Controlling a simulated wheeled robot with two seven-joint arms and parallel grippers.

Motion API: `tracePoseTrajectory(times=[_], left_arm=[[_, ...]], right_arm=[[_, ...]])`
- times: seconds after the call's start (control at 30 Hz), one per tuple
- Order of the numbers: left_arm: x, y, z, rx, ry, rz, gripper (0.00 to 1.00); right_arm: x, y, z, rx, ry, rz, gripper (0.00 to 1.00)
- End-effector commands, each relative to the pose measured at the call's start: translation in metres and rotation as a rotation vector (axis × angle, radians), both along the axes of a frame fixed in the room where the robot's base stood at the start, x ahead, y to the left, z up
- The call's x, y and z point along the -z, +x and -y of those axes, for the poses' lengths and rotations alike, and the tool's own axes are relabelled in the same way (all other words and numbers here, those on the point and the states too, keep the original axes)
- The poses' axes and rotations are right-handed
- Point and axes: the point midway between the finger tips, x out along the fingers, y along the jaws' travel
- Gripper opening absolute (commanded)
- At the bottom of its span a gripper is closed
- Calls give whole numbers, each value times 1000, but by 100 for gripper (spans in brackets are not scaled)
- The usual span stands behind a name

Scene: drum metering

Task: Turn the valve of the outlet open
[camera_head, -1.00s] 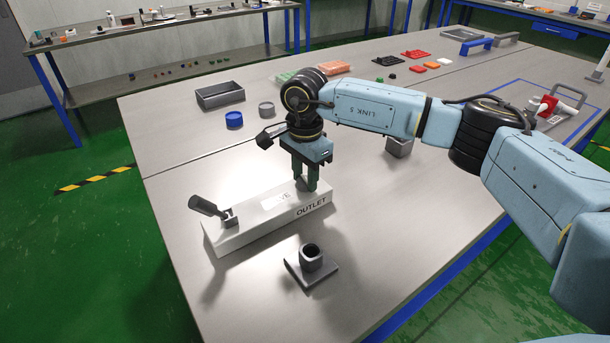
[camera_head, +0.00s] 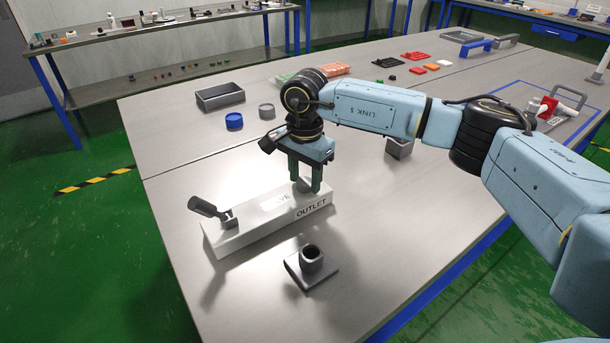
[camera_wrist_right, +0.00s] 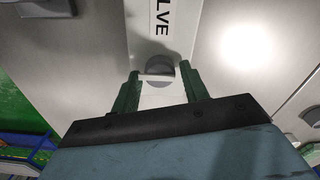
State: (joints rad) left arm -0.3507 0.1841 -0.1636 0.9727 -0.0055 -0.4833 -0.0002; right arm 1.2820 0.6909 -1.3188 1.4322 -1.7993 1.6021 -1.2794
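The outlet is a long pale block (camera_head: 250,232) on the table, marked OUTLET on its front side, with a label on top that reads VALVE in the wrist view. A grey round knob (camera_wrist_right: 159,65) with a pale bar across it sits on the block beyond the label. My right gripper (camera_head: 306,190) points down at the block's right end. In the wrist view its two green fingers (camera_wrist_right: 158,75) stand apart on either side of the knob, with narrow gaps showing. The knob is mostly hidden by the fingers in the head view. My left gripper is not in view.
A dark angled handle (camera_head: 203,207) rises at the block's left end. A grey socket on a square plate (camera_head: 312,262) stands in front. A blue cap (camera_head: 234,120), a grey cap (camera_head: 267,111) and a dark tray (camera_head: 220,96) lie behind. The front right table is clear.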

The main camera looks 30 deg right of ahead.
Motion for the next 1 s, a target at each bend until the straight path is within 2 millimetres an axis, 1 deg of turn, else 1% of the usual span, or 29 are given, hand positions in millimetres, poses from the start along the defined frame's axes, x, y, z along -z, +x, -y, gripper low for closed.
tracePoseTrajectory(times=[0.03,0.07,0.33,0.47,0.57,0.6,0.8,0.9,1.0], left_arm=[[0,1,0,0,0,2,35],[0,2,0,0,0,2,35],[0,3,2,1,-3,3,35],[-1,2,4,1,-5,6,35],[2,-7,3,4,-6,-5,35],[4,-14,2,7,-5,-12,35],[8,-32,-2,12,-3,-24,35],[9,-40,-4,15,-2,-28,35],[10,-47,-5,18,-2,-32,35]], right_arm=[[0,0,0,0,0,0,52],[0,0,0,0,0,0,55],[0,0,0,1,0,-1,55],[-9,0,0,1,-1,1,55],[-26,1,0,1,0,2,55],[-34,1,0,1,0,3,55],[-81,1,0,1,0,3,55],[-102,1,0,1,0,3,55],[-117,0,0,2,1,2,55]])
